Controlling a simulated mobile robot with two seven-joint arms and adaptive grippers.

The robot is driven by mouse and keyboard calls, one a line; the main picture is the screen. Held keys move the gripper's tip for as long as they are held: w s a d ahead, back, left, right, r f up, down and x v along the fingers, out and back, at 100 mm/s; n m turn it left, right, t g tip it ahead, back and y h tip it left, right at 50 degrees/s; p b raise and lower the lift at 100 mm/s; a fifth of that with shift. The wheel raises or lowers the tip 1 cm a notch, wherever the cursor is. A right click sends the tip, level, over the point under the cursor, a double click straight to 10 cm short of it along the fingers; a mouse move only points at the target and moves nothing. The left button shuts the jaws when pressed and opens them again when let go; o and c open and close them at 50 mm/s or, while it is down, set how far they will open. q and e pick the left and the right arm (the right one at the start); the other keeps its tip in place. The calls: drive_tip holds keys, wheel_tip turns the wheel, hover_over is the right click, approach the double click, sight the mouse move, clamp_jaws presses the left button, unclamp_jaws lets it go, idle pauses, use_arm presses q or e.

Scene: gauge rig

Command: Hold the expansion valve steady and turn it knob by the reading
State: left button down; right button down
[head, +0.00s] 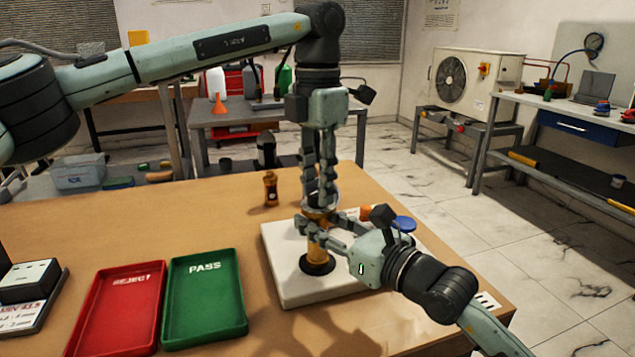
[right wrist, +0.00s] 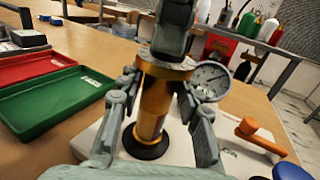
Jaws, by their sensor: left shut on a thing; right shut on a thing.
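The expansion valve, a brass-coloured upright cylinder (right wrist: 154,108) on a round black foot, stands on a white base plate (head: 285,285). My right gripper (right wrist: 158,86) is shut on the valve body from the side, one finger on each side. My left gripper (head: 320,198) points straight down from above and is shut at the valve's top. Its fingers hide most of the knob. A round white dial gauge (right wrist: 209,80) sits beside the valve's top in the right wrist view; its reading is too small to tell.
A red REJECT tray (head: 117,308) and a green PASS tray (head: 205,300) lie left of the plate. A small brown bottle (head: 270,188) stands behind it. An orange handle (right wrist: 262,133) and a blue disc (head: 405,223) are at the plate's right side. The table's left rear is clear.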

sight(317, 191)
use_arm(q)
drive_tip(key=c, duration=1.2)
unclamp_jaws()
drive_tip(key=shift+r, duration=0.1)
wheel_tip(317, 191, up, 12)
drive_tip(key=shift+f, duration=0.1)
use_arm(e)
drive_tip(key=c, duration=1)
unclamp_jaws()
